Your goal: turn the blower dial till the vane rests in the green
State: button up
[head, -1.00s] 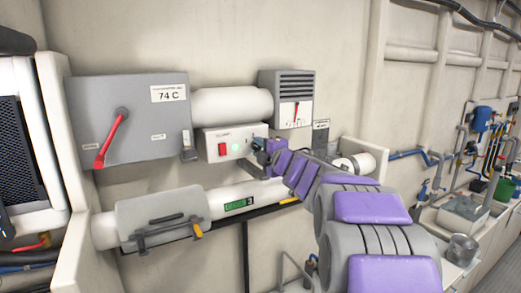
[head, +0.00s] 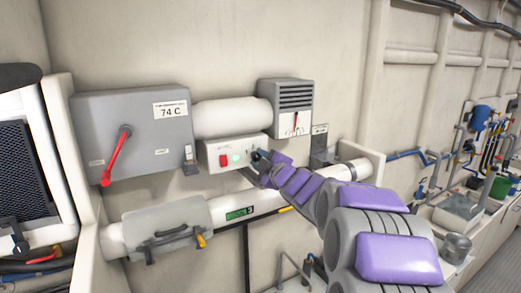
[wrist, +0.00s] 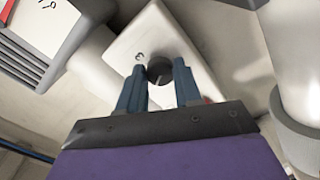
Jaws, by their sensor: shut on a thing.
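In the head view the gripper mostly hides the dial. Up and right is a grey louvred box (head: 285,108) with a white gauge face. Its thin red vane (head: 295,122) stands nearly upright. I cannot make out a green zone on the face.
A grey box (head: 140,130) with a red lever and a 74 C label is at left. A white pipe (head: 285,200) with a small green display runs below. Bare wall lies above.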

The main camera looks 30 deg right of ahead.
jog(key=m+p, duration=0.3)
jog(key=shift+p, duration=0.35)
jog(key=shift+f+m+p, duration=0.2)
jog(key=shift+m+p, duration=0.9)
jog(key=shift+m, duration=0.2)
jog(key=o, duration=1)
jog(key=shift+o, duration=0.2)
jog(key=shift+r, duration=0.1)
jog(key=shift+s, duration=0.1)
jog(key=s+b, duration=0.1)
jog(key=s, duration=1.6)
